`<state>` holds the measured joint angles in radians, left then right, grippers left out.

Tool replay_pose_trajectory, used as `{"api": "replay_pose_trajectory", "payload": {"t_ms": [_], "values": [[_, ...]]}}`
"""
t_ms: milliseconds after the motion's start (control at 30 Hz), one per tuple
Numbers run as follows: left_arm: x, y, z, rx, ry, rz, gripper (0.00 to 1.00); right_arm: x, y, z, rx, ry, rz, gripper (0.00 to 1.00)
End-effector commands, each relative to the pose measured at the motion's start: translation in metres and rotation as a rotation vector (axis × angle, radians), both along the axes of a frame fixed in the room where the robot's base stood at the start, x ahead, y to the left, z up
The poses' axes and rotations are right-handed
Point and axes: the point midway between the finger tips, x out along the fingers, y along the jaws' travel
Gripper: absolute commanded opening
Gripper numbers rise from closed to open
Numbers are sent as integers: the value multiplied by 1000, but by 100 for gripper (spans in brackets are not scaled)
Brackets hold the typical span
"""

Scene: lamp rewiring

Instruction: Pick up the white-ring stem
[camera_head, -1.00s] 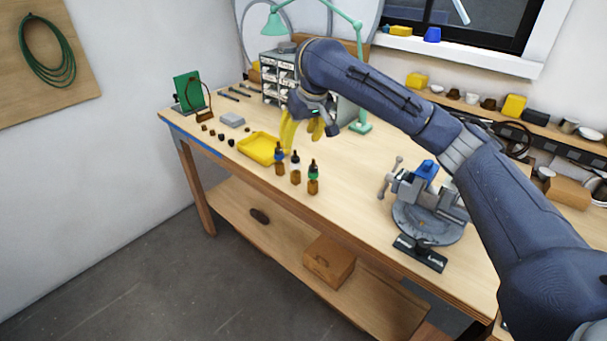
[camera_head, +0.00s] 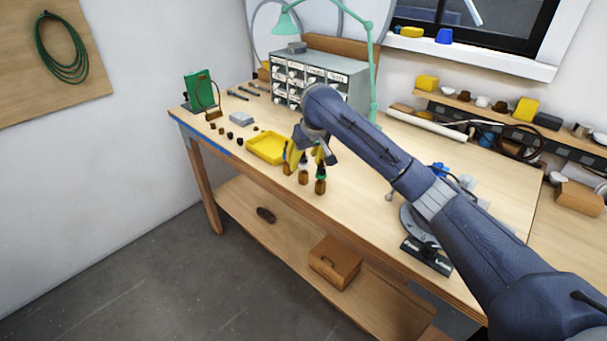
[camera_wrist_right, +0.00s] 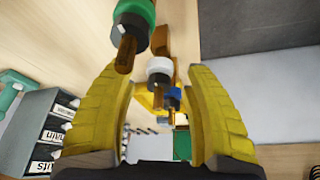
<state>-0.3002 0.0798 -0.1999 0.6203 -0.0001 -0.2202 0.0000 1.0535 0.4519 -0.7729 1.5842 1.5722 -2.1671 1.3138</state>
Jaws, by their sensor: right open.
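The white-ring stem (camera_head: 303,175) stands upright on the workbench (camera_head: 395,225), in the middle of a row of three amber stems. In the right wrist view, the white-ring stem (camera_wrist_right: 159,69) appears between the open fingertips, with the green-ring stem (camera_wrist_right: 130,30) above and the blue-ring stem (camera_wrist_right: 172,97) beyond. Contact cannot be told.
A yellow tray (camera_head: 258,158) lies to the left of the stems, with small dark parts and a grey block (camera_head: 241,118) beyond. A labelled drawer cabinet (camera_head: 330,75) and green lamp (camera_head: 372,60) stand behind. A vise (camera_head: 408,218) is at the right, partly behind my arm.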

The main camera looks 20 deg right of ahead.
Motion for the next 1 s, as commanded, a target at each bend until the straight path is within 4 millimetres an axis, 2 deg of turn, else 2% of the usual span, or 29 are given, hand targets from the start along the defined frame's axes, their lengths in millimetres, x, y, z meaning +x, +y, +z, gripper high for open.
{"api": "replay_pose_trajectory", "payload": {"t_ms": [200,600,967,1000], "values": [[0,0,0,0,0,0,63,3,0,-8,3,1,-2,51],[0,0,0,0,0,0,63,21,2,-47,2,1,-2,51],[0,0,0,0,0,0,63,23,2,-51,0,0,-1,53],[0,0,0,0,0,0,63,23,2,-51,0,0,-1,49]]}}
